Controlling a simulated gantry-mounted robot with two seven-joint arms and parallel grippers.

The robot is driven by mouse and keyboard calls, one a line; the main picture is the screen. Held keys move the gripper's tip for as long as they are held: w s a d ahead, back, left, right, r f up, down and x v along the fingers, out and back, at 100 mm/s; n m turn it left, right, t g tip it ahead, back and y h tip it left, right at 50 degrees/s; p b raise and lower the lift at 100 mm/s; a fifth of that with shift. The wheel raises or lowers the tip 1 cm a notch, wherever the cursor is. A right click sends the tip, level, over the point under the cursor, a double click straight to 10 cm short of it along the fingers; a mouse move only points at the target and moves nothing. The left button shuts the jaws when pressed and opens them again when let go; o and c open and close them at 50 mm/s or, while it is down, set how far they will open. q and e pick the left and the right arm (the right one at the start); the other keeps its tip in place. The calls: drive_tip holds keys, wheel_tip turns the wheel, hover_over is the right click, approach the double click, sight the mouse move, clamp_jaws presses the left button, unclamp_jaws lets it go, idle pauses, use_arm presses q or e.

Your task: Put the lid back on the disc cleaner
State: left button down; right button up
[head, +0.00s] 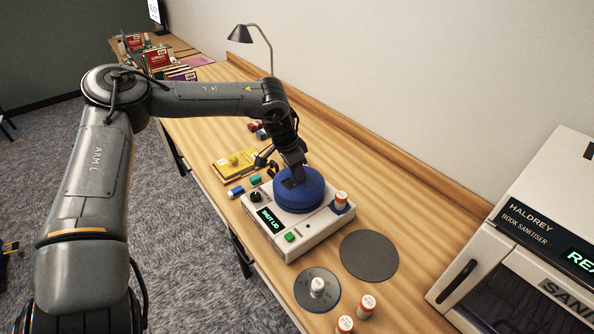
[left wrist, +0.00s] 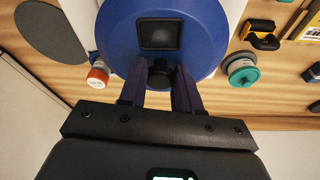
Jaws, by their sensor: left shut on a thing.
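The disc cleaner (head: 312,236) is a pale box on the bench with a green button and a display that reads "SHUT LID". Its round blue lid (head: 301,195) is over the top of the box. I cannot tell whether the lid is fully seated. My left gripper (head: 293,178) comes down on the lid from above. In the left wrist view, its fingers (left wrist: 172,85) are shut on the black knob of the blue lid (left wrist: 205,40). A square dark window (left wrist: 160,34) shows in the lid. My right gripper is not in view.
An orange-capped bottle (head: 341,199) stands at the cleaner's right corner. A dark round mat (head: 369,256), a disc (head: 317,290) and small bottles (head: 366,305) lie in front. A yellow box (head: 236,163) is behind. The book sanitiser (head: 530,240) stands at the right.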

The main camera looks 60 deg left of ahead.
use_arm(q)
drive_tip(key=shift+c, duration=1.1)
unclamp_jaws()
drive_tip(key=shift+r, duration=0.1)
drive_tip(key=shift+r+p, duration=0.8)
drive_tip(key=shift+r, duration=0.3)
drive_tip(key=shift+r+p, duration=1.4)
drive_tip(key=shift+r, duration=0.9)
